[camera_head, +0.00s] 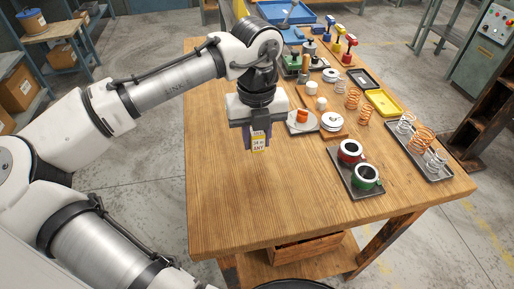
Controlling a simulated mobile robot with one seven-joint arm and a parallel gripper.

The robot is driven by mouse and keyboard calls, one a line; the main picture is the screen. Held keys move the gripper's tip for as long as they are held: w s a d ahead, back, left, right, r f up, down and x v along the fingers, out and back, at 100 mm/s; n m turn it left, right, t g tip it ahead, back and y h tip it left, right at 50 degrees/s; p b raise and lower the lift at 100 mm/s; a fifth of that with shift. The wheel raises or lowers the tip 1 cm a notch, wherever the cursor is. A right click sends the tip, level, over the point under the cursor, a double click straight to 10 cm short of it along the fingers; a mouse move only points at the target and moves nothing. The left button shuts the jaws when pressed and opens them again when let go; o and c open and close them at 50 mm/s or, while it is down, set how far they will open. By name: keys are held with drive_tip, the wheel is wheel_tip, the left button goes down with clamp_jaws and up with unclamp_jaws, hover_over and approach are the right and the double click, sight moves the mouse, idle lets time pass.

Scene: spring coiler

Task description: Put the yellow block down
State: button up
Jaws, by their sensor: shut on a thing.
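My gripper (258,140) hangs over the left part of the wooden table (230,215), pointing down. The block seems to be held above the tabletop, but the exact gap cannot be told from this view. The back of the block is hidden by the gripper.
Right of the gripper are a white plate with an orange piece (302,117), a grey tray (342,177) with a red and a green cup, and several springs on a long tray (437,172). The table's front and left areas are clear.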

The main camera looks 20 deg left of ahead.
sight(257, 150)
drive_tip(key=shift+f, duration=2.1)
drive_tip(key=shift+f, duration=0.15)
drive_tip(key=o, duration=0.9)
drive_tip(key=shift+o, duration=0.2)
wheel_tip(257, 150, up, 12)
drive_tip(key=shift+r, duration=0.2)
